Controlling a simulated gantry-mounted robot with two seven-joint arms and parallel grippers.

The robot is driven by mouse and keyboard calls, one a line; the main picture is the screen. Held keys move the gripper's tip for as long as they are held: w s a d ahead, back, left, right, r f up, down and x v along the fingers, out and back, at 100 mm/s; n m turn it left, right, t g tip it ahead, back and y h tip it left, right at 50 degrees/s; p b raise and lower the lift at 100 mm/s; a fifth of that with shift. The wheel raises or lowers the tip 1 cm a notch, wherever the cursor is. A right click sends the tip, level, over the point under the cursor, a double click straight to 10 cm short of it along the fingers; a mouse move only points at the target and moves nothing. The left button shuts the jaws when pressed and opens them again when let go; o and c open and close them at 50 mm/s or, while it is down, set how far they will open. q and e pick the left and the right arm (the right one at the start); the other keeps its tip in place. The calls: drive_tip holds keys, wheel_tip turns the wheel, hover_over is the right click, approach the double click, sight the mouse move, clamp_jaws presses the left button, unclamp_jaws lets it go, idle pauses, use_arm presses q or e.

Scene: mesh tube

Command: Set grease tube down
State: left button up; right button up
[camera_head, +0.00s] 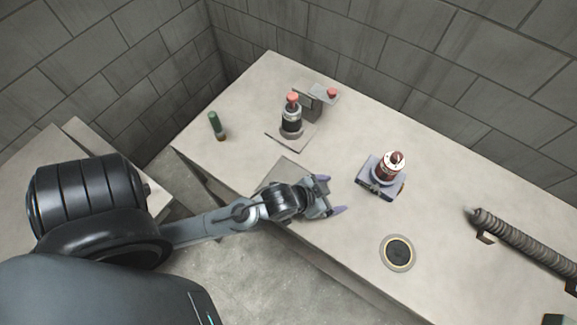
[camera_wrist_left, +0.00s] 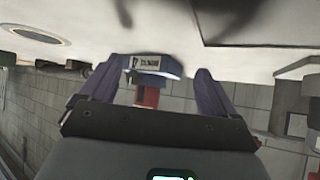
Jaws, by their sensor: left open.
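A small dark green tube with a brownish lower end (camera_head: 217,126) is at the left end of the table, apart from both grippers; it looks like the grease tube, though it is too small to be sure. My left gripper (camera_head: 331,195) is open and empty above the front part of the table. Its purple fingers are spread, with nothing between them. In the left wrist view, a labelled grey-blue block (camera_wrist_left: 152,66) with a red part lies beyond the fingers. My right gripper is not in view.
A red and white device (camera_head: 393,165) sits on a grey-blue base right of my left gripper. A dark round pad (camera_head: 398,252) lies nearer. A ribbed tube (camera_head: 520,242) lies far right. A red-topped canister (camera_head: 291,118) and a red-buttoned box (camera_head: 318,98) stand behind.

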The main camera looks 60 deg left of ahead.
use_arm(q)
drive_tip(key=s+g, duration=0.2)
drive_tip(key=s, duration=0.2)
drive_tip(key=s+a+g, duration=0.1)
drive_tip(key=s+g, duration=0.1)
drive_tip(key=s, duration=0.2)
drive_tip(key=s+a+f+g+y, duration=0.1)
drive_tip(key=s+g, duration=0.1)
drive_tip(key=s, duration=0.2)
drive_tip(key=shift+s+f+m+g, duration=0.1)
drive_tip(key=shift+s+m+g, duration=0.2)
drive_tip(key=shift+s, duration=0.1)
